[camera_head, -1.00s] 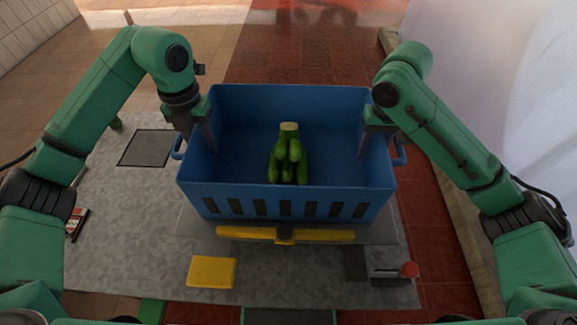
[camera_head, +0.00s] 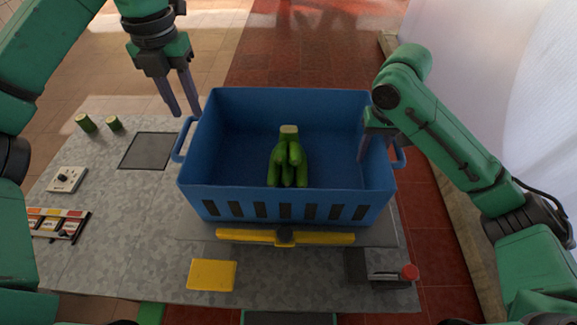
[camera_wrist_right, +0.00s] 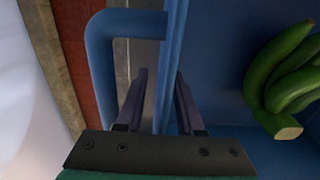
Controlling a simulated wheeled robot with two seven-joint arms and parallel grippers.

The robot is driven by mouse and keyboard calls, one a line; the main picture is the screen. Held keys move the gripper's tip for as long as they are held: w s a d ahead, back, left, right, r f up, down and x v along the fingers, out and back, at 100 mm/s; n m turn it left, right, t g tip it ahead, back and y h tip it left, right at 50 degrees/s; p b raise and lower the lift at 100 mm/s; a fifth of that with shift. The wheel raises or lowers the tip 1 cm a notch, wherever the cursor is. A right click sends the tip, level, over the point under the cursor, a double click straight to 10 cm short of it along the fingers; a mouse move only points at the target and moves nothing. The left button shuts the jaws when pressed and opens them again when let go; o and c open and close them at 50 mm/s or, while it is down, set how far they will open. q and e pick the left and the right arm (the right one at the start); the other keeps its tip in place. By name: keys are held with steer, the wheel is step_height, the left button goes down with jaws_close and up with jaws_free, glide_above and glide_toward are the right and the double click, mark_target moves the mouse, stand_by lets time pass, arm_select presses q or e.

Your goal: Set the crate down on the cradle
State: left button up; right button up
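The blue crate (camera_head: 290,195) sits level over the cradle, a grey plate with a yellow bar (camera_head: 325,238) along its front. Its underside is hidden, so the contact cannot be seen. A green banana bunch (camera_head: 287,160) lies inside the crate. My left gripper (camera_head: 184,112) is open and empty, above and beyond the crate's left handle (camera_head: 181,140). My right gripper (camera_head: 372,150) is at the crate's right side. In the right wrist view its fingers (camera_wrist_right: 161,95) straddle the crate wall, spread with gaps beside it. The right handle (camera_wrist_right: 98,55) is beside them.
A grey metal table top (camera_head: 120,240) carries a dark square plate (camera_head: 147,150), a yellow block (camera_head: 212,275), a switch box (camera_head: 67,179) and a colored card rack (camera_head: 58,224). Two green stubs (camera_head: 86,123) stand at the far left.

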step_height(320, 180, up, 12)
steer(key=shift+f, duration=0.1)
